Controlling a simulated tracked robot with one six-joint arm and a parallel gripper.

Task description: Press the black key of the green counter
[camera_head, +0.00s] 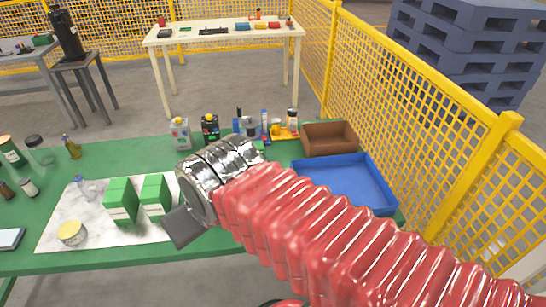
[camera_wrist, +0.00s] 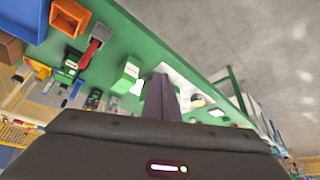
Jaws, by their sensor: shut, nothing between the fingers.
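Two green box-shaped items, the left one (camera_head: 120,203) and the right one (camera_head: 155,196), stand upright side by side on a white marbled board (camera_head: 75,215). Either may be the green counter, but I cannot make out a black key on them. My gripper (camera_head: 184,226) is a dark grey shape just right of the right green box, close to the board's right edge. In the wrist view my shut, empty fingers (camera_wrist: 160,98) point away from the camera, with a green box (camera_wrist: 130,73) just left of them. I cannot tell whether they touch anything.
A green table (camera_head: 110,158) holds a blue tray (camera_head: 345,185), a brown bin (camera_head: 330,138), a white button box (camera_head: 180,134) and a black one (camera_head: 210,130) behind my arm. A yellow-lidded jar (camera_head: 71,233) stands at the board's front left. A yellow fence (camera_head: 430,105) runs along the right.

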